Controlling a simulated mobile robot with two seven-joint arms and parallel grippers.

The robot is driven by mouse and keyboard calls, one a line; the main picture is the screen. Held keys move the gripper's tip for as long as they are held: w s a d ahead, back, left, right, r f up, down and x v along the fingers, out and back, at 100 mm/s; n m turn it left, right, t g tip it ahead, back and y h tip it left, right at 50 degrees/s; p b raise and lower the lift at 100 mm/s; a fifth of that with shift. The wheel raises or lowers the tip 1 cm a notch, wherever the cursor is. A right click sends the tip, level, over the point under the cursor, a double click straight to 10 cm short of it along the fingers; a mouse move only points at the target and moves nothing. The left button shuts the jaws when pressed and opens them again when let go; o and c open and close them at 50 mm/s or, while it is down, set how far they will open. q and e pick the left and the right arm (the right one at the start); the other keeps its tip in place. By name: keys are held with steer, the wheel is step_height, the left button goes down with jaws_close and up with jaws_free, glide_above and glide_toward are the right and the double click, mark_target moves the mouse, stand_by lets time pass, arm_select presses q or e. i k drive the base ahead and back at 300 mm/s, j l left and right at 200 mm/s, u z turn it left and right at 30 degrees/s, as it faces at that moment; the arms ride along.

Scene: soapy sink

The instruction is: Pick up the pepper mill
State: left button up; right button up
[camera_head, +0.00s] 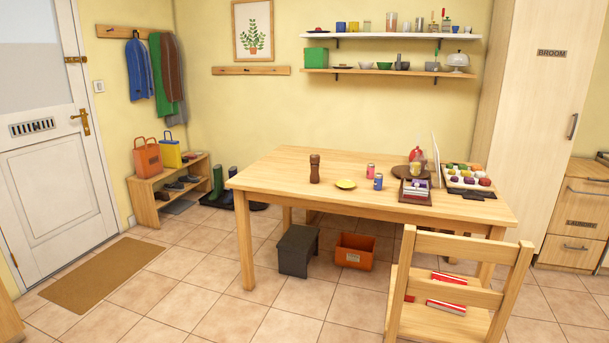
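A dark brown pepper mill (314,169) stands upright on the wooden table (280,180), toward its left side. A small yellow plate (346,184) lies to its right, apart from it. Neither of my grippers shows in the head view.
A pink can (371,170) and a blue can (378,182) stand mid-table. A tray of colourful items (468,187) is at the table's right. A wooden chair (455,247) stands at the front right. A stool (299,250) and an orange box (355,251) sit below.

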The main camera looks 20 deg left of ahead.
mark_target(314, 175)
steer(key=k+u, duration=0.15)
steer(key=u, duration=2.65)
steer(key=i+j+u, duration=0.25)
steer(key=i, duration=0.2)
steer(key=i+u, duration=0.2)
steer(key=i, duration=0.2)
steer(key=i+z, duration=0.35)
steer(key=i, duration=1)
steer(key=i+z, duration=0.4)
steer(key=i, duration=0.15)
steer(key=i+j+z, duration=0.25)
steer(key=i+z, duration=0.15)
steer(key=i, duration=0.15)
steer(key=i+l+z, duration=0.1)
steer(key=i+z, duration=0.15)
steer(key=z, duration=0.2)
steer(key=i+z, duration=0.25)
steer(key=z, duration=0.15)
steer(key=i+z, duration=0.2)
steer(key=z, duration=0.25)
steer(key=i+l+z, duration=0.1)
steer(key=i+z, duration=0.35)
steer(key=i+j+z, duration=0.1)
steer(key=i+z, duration=0.35)
steer(key=i, duration=0.2)
steer(key=i+z, duration=0.45)
steer(key=i+j+z, duration=0.15)
steer(key=i+z, duration=0.3)
steer(key=i, duration=0.2)
